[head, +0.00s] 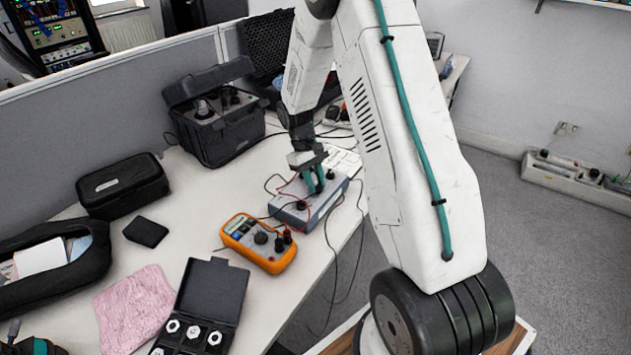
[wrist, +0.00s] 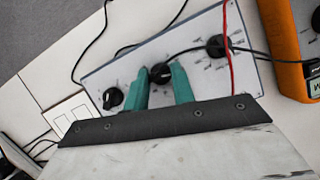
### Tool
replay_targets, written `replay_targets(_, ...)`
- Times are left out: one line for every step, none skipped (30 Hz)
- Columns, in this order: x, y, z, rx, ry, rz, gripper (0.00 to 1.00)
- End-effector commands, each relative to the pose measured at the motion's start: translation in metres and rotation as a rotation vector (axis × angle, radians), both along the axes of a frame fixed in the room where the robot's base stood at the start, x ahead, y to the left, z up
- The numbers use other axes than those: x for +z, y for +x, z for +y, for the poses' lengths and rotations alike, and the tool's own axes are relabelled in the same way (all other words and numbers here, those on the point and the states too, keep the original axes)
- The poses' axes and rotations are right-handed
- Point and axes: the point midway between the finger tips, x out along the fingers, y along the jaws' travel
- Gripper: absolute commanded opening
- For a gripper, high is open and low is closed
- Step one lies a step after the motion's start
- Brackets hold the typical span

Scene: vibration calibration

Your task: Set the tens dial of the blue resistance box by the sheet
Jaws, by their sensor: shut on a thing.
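The blue resistance box (head: 317,211) sits near the right edge of the bench in the head view, with red and black leads across it. The wrist view shows its pale top panel (wrist: 118,72) with three black dials in a row. My gripper (head: 313,186) points down over the box, its teal fingers on either side of the middle dial (wrist: 160,73) and shut on it. The other dials (wrist: 113,98) (wrist: 217,46) are free of the fingers. Dial markings are too small to read. The white sheet (wrist: 71,113) lies beside the box's end; its writing is unreadable.
An orange multimeter (head: 259,243) stands close to the box. Black leads hang over the bench edge. A black instrument case (head: 215,130), a dark pouch (head: 122,186), a pink cloth (head: 134,308) and an open black weight case (head: 212,290) occupy the bench (head: 195,200).

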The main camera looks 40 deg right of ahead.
Motion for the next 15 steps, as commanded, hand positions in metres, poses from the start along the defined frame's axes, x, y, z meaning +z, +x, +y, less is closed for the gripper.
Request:
replay_targets(0.0003,0.001,-0.0002,-0.006,0.0,-0.003,0.02)
replay_targets(0.0003,0.001,-0.0003,-0.009,0.0,-0.003,0.02)
replay_targets(0.0003,0.001,-0.0003,-0.013,-0.001,-0.003,0.02)
replay_targets(0.0003,0.001,-0.0003,-0.014,-0.001,-0.003,0.02)
replay_targets(0.0003,0.001,-0.0003,-0.014,-0.001,-0.003,0.02)
replay_targets(0.0003,0.001,-0.0003,-0.015,0.0,-0.003,0.02)
replay_targets(0.0003,0.001,-0.0003,-0.016,-0.001,-0.003,0.02)
replay_targets(0.0003,0.001,-0.0003,-0.015,0.0,-0.003,0.02)
replay_targets(0.0003,0.0011,-0.0003,-0.015,0.0,-0.003,0.02)
replay_targets(0.0003,0.001,-0.0003,-0.014,-0.001,-0.003,0.02)
replay_targets(0.0003,0.0011,-0.0003,-0.014,-0.001,-0.003,0.02)
replay_targets(0.0003,0.001,-0.0003,-0.014,-0.001,-0.003,0.02)
replay_targets(0.0003,0.0011,-0.0003,-0.014,-0.001,-0.003,0.02)
replay_targets(0.0003,0.0011,-0.0003,-0.014,-0.001,-0.003,0.02)
replay_targets(0.0003,0.0011,-0.0003,-0.014,-0.001,-0.003,0.31)
